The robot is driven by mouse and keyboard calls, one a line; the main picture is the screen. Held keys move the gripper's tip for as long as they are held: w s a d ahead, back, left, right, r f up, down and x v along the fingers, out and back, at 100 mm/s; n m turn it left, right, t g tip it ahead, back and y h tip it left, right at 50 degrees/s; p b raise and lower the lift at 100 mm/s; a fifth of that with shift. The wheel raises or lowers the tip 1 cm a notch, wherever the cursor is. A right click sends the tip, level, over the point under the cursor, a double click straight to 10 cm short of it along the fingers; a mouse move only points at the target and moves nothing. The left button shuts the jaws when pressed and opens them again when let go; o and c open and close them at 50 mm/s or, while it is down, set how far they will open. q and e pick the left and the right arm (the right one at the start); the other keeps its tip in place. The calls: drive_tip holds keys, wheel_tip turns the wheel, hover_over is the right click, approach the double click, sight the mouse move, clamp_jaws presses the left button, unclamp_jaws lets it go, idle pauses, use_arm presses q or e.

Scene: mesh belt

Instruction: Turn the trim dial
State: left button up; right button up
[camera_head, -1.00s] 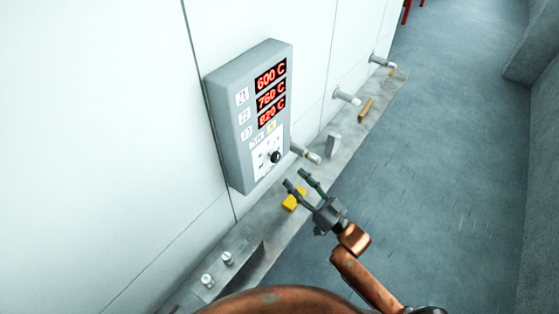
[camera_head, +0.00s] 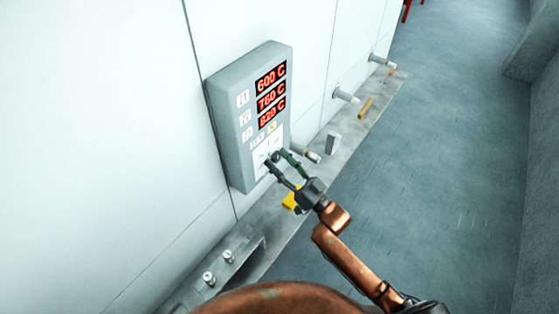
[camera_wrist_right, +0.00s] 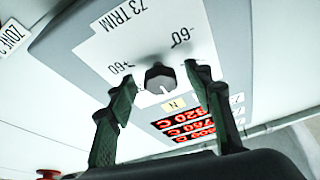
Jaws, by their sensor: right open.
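The trim dial (camera_wrist_right: 160,77) is a small dark knob on a white plate marked "Z3 TRIM", with a 60 mark on each side. In the head view the dial (camera_head: 275,157) is on the lower part of the grey wall panel (camera_head: 228,130), partly hidden by the fingers. My right gripper (camera_head: 276,158) is open in front of the plate. In the wrist view the right gripper's fingertips (camera_wrist_right: 160,80) are apart, one on each side of the dial, with a visible gap on both sides. Whether they touch the plate is unclear. My left gripper is out of view.
The panel shows red displays (camera_head: 271,88) reading 600, 760 and 820 C. A ledge (camera_head: 345,135) runs below, with a yellow block (camera_head: 291,200) and a grey upright block (camera_head: 331,143). Pipe stubs (camera_head: 346,96) stick out of the wall.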

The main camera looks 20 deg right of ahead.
drive_tip(key=shift+c, duration=0.3)
drive_tip(key=c, duration=1.1)
drive_tip(key=shift+n, duration=0.5)
drive_tip(key=n+g+y+b, duration=0.1)
drive_tip(key=n, duration=0.1)
drive_tip(key=shift+d+f+n+y, duration=0.1)
drive_tip(key=shift+n+y, duration=0.2)
drive_tip(key=shift+n, duration=0.1)
drive_tip(key=n+g+y, duration=0.1)
drive_tip(key=n, duration=0.1)
drive_tip(key=n+g+b, duration=0.1)
drive_tip(key=n, duration=0.2)
drive_tip(key=shift+w+d+y+b, duration=0.1)
drive_tip(key=shift+w+y+b, duration=0.05)
drive_tip(key=shift+y+b, duration=0.2)
drive_tip(key=n+g+y, duration=0.1)
drive_tip(key=n, duration=0.3)
drive_tip(key=n+g+b, duration=0.1)
drive_tip(key=n+g, duration=0.1)
drive_tip(key=n, duration=0.1)
drive_tip(key=shift+d+r+n+y, duration=0.15)
drive_tip(key=shift+r+n+y, duration=0.05)
drive_tip(key=shift+n+y, duration=0.2)
drive_tip(key=shift+g, duration=0.4)
